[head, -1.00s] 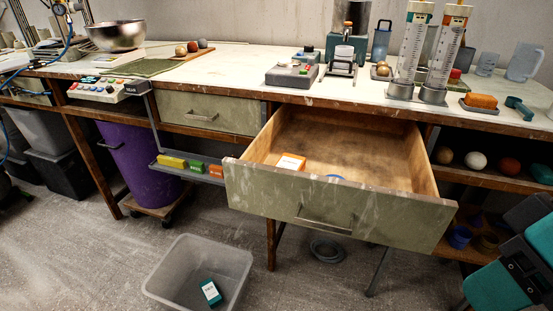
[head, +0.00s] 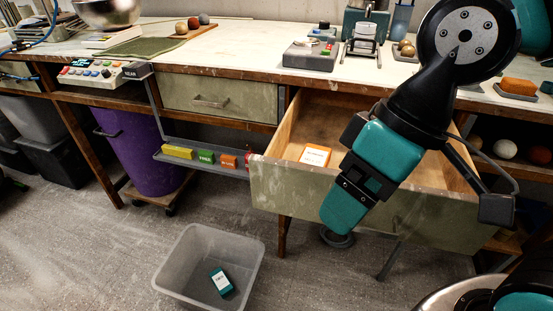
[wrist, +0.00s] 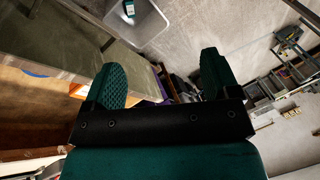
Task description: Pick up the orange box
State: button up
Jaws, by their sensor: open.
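The orange box (head: 315,155), with a white label, lies in the open drawer (head: 285,193), near its left front corner. My gripper (head: 343,218) is in front of the box and to its right, hanging tilted down by the drawer front, apart from the box. In the wrist view, my gripper (wrist: 165,80) has its two teal fingers spread with nothing between them. An orange and white piece, seemingly the box (wrist: 77,90), shows beside the left finger, partly hidden. My arm hides the right part of the drawer.
A clear bin (head: 190,262) holding a teal box (head: 221,281) stands on the floor at lower left. A rail (head: 205,167) carries small coloured blocks, one orange. An orange block (head: 518,87) sits on the bench. The drawer front rises before the box.

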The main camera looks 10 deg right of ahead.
aim_at(316, 154)
jog(key=z, duration=1.95)
jog(key=k, duration=0.45)
jog(key=u, duration=1.35)
jog(key=i, duration=0.5)
